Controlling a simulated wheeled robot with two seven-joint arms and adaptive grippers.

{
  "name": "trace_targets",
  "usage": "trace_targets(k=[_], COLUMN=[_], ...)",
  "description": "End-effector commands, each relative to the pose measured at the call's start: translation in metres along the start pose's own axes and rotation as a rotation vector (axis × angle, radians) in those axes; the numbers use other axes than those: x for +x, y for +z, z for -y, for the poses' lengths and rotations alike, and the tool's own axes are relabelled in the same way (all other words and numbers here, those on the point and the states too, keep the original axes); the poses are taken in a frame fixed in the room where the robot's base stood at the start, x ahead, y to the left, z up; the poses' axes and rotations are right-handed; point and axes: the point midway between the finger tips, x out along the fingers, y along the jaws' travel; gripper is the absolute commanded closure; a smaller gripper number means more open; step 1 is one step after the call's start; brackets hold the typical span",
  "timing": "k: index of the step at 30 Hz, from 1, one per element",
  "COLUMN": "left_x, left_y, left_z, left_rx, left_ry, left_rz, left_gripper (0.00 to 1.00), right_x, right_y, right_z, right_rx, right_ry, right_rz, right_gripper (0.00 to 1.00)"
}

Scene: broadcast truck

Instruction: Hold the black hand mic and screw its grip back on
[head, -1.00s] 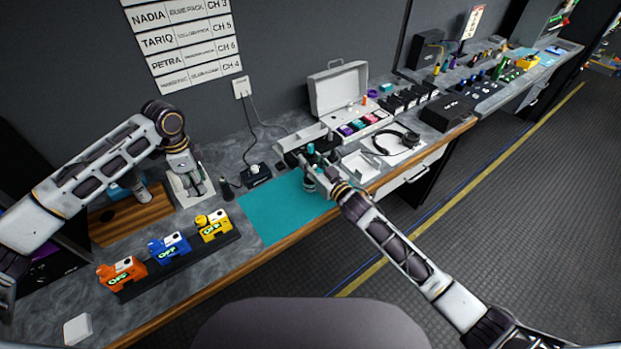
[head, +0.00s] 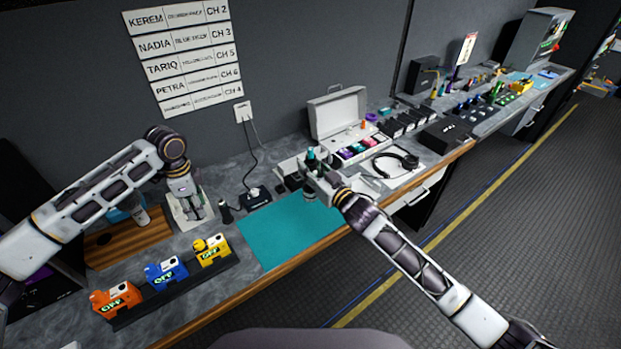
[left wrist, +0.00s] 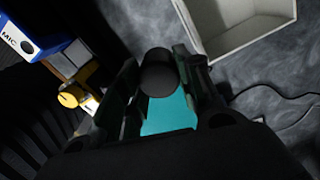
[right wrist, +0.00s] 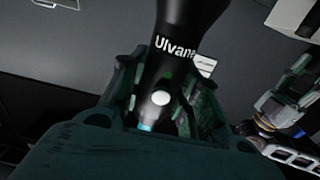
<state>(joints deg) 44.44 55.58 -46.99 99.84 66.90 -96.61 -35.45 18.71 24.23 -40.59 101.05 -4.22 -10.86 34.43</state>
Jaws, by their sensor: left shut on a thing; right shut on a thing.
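My left gripper (head: 191,208) points down at the white tray (head: 178,222) on the left of the counter. In the left wrist view it is shut on a short black cylinder (left wrist: 159,74), which looks like the mic's grip. My right gripper (head: 314,176) is over the far right part of the teal mat (head: 280,236). In the right wrist view it is shut on the black hand mic (right wrist: 172,75), marked with white "Ulvan…" lettering; its top is cut off. The mic and the black cylinder are well apart.
A small black upright object (head: 226,213) stands beside the tray. An open case (head: 337,113) and headset (head: 396,162) lie beyond my right gripper. The mat is mostly clear.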

Motion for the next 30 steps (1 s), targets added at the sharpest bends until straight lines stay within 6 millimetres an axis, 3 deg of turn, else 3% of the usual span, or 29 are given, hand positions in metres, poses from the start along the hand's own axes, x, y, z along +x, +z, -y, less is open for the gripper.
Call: trace_targets(k=[3,9,30], left_x=[0.001,0.002,0.001], left_y=[0.000,0.000,0.000], left_z=[0.000,0.000,0.000], left_rx=[0.000,0.000,0.000], left_ry=[0.000,0.000,0.000], left_rz=[0.000,0.000,0.000], left_gripper=[0.82,0.82,0.82], right_x=[0.000,0.000,0.000], right_y=[-0.015,-0.027,-0.028], right_z=[0.000,0.000,0.000], right_rx=[-0.002,-0.002,-0.001], right_ry=[-0.001,-0.001,0.000], right_rz=[-0.004,-0.002,-0.002], right_gripper=[1.00,1.00,1.00])
